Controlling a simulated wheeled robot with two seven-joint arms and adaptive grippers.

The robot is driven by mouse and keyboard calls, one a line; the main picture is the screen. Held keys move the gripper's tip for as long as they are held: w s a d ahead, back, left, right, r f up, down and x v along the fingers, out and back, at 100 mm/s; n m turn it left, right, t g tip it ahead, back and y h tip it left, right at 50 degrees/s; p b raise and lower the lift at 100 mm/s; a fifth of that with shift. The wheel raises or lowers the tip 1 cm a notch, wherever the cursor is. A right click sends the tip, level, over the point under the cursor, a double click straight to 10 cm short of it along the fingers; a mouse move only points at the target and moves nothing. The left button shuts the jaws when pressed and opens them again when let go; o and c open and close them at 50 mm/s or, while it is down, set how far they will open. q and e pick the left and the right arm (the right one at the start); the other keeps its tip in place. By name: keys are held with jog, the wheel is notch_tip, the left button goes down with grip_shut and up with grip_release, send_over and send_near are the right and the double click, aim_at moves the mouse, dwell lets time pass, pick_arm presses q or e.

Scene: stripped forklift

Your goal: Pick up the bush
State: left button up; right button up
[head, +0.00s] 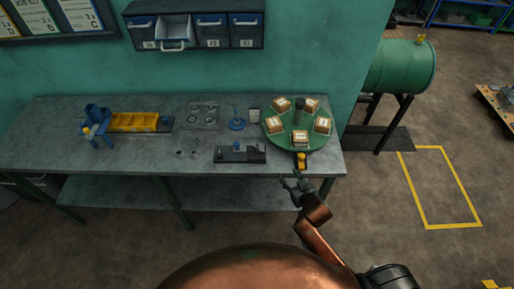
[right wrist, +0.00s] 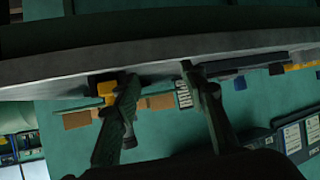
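I cannot make out for sure which thing is the bush. Two small grey round parts, one on the left (head: 180,154) and one on the right (head: 194,154), stand on the grey workbench (head: 60,150). My right gripper (head: 290,181) is open and empty, in front of the bench's front edge near its right end. In the right wrist view its two fingers (right wrist: 158,74) are spread apart with nothing between them. That view looks upside down, with the bench edge (right wrist: 230,52) across the upper part. My left gripper is not in view.
A green round turntable (head: 283,143) carries several labelled boxes and a dark cylinder. A yellow-black piece (head: 301,161) sits before it. A dark fixture (head: 228,155), a blue stand (head: 237,123), a clear tray (head: 202,117) and a yellow bin (head: 134,121) occupy the bench.

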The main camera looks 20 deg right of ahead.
aim_at(257, 146)
jog(key=w+a+r+t+y, duration=0.1)
jog(key=w+a, duration=0.1)
jog(key=w+a+r+n+t+y, duration=0.1)
jog(key=w+a+r, duration=0.1)
jog(key=w, duration=0.1)
jog(key=w+a+r+n+y, duration=0.1)
jog(key=w+a, duration=0.1)
jog(key=w, duration=0.1)
jog(key=shift+r+t+y, duration=0.3)
jog(key=shift+t+y, duration=0.1)
jog(key=shift+w+a+n+y, duration=0.15)
jog(key=shift+w+a, duration=0.15)
jog(key=shift+w, duration=0.3)
jog(key=shift+w+a+n+y, duration=0.15)
jog(key=shift+w+a, duration=0.15)
jog(key=shift+w, duration=0.3)
jog(key=x, duration=0.5)
jog(key=shift+w+f, duration=0.3)
jog(key=shift+f, duration=0.05)
jog(key=shift+c, duration=0.3)
grip_shut()
